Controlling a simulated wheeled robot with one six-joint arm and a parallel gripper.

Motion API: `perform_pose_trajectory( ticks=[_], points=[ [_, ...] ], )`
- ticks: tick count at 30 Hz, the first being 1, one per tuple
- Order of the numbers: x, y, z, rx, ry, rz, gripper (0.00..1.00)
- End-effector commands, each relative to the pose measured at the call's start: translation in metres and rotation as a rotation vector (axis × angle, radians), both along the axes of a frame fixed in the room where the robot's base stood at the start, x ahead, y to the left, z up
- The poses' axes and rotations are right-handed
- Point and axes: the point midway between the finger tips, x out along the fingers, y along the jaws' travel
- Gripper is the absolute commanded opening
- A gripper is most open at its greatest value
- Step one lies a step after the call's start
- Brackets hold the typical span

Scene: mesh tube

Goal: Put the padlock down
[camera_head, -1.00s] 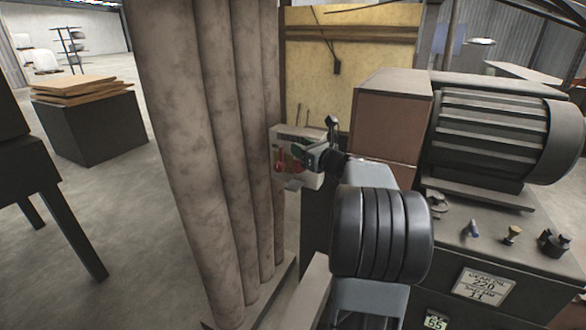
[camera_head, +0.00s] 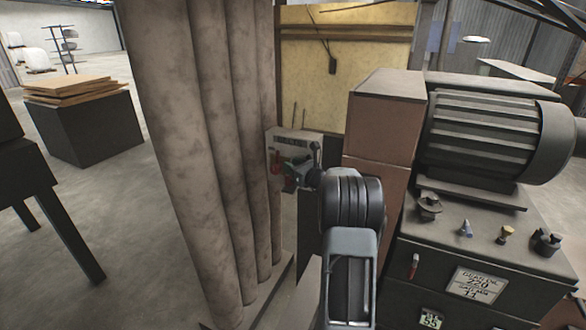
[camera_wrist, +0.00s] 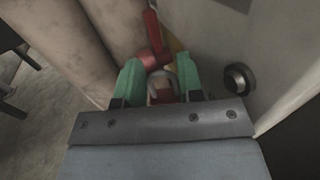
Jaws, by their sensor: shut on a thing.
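My gripper (camera_head: 291,171) has its green fingers close against the front of a pale box (camera_head: 308,140) beside the tall columns. In the wrist view, my gripper (camera_wrist: 161,80) is closed around a small padlock (camera_wrist: 162,90), with a pale upper part and a reddish part showing between the fingers. A red handle with a round end (camera_wrist: 152,52) is just beyond the fingertips, on the pale box. The padlock is mostly hidden by the fingers, and I cannot tell whether it touches the box.
Tall mottled columns (camera_head: 205,150) stand close on the left. A dark machine cabinet with a ribbed motor (camera_head: 490,135) stands on the right, with small knobs on its top. A round metal fitting (camera_wrist: 239,77) sits right of my fingers. Open floor lies at far left.

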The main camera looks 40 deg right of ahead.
Motion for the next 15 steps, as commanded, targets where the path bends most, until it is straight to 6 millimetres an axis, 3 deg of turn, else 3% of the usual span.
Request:
perform_pose_trajectory(
  ticks=[14, 15],
  points=[
    [-0.0002, 0.0002, -0.0125, -0.001, -0.002, 0.0, 0.0],
    [-0.0003, 0.0002, -0.0109, -0.001, -0.002, 0.0, 0.38]
  ],
)
